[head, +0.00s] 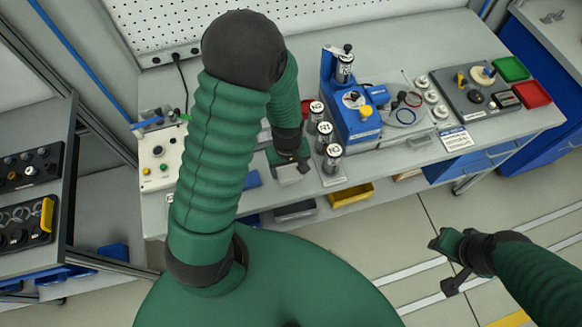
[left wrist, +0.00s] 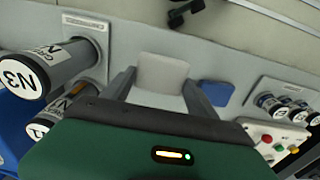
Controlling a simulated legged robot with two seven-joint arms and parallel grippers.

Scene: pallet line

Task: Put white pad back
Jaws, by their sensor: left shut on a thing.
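The white pad (head: 290,174) is near the front edge of the grey bench in the head view, left of the dark-capped cylinders. My left gripper (head: 288,164) reaches down over it and is shut on it. In the left wrist view the white pad (left wrist: 163,73) sits between the two grey fingers of my left gripper (left wrist: 158,92). Whether the pad touches the bench is hard to tell. My right gripper (head: 445,265) is off to the right, over the floor in front of the bench, with its fingers apart and nothing between them.
Several labelled cylinders (head: 332,158) stand just right of the pad, before a blue machine (head: 355,115). A blue pad (head: 252,179) lies to the left, near a white control box (head: 162,160). A yellow bin (head: 351,195) sits below the bench edge.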

